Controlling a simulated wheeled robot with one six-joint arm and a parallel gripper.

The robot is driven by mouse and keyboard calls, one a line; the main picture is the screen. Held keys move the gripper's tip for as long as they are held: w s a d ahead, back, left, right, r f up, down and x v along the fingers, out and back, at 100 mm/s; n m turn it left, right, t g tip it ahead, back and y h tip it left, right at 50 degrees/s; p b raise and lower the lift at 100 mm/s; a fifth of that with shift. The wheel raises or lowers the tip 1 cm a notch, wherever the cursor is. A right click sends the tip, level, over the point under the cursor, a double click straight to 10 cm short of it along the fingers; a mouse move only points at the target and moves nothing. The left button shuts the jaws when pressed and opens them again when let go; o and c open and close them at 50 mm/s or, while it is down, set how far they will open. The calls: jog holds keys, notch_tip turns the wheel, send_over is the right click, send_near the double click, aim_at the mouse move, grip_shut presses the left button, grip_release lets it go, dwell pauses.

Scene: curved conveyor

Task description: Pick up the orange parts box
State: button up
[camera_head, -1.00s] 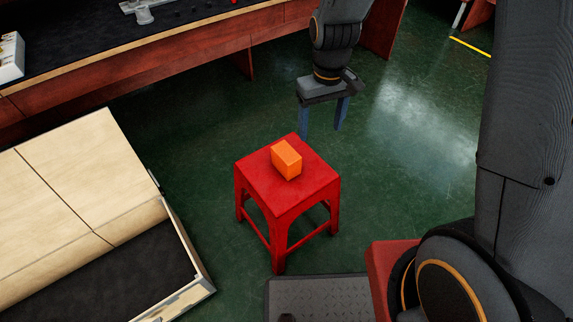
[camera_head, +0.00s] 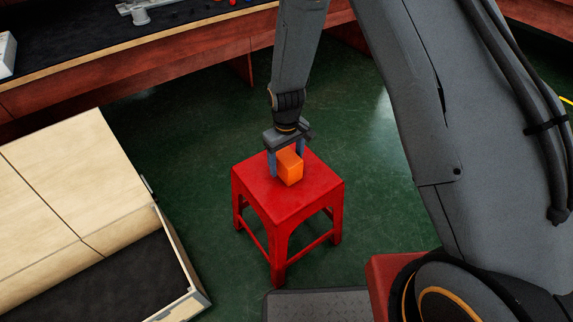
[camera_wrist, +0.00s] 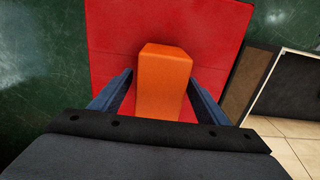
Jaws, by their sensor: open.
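The orange parts box (camera_head: 290,169) stands on the red stool (camera_head: 262,188). In the wrist view the orange parts box (camera_wrist: 164,82) lies between the two blue fingers, with a gap on each side. My gripper (camera_head: 286,169) is open and over the stool, with one finger on each side of the box. In the wrist view my gripper (camera_wrist: 158,95) shows both fingers apart and the red stool top (camera_wrist: 112,35) beneath. The head view hides part of the box's far side behind the gripper.
A light wooden cabinet (camera_head: 60,190) with a dark recess stands at the left. A long bench with a dark top (camera_head: 75,45) runs along the back.

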notch_tip(320, 180, down, 2)
jog(key=c, duration=1.4)
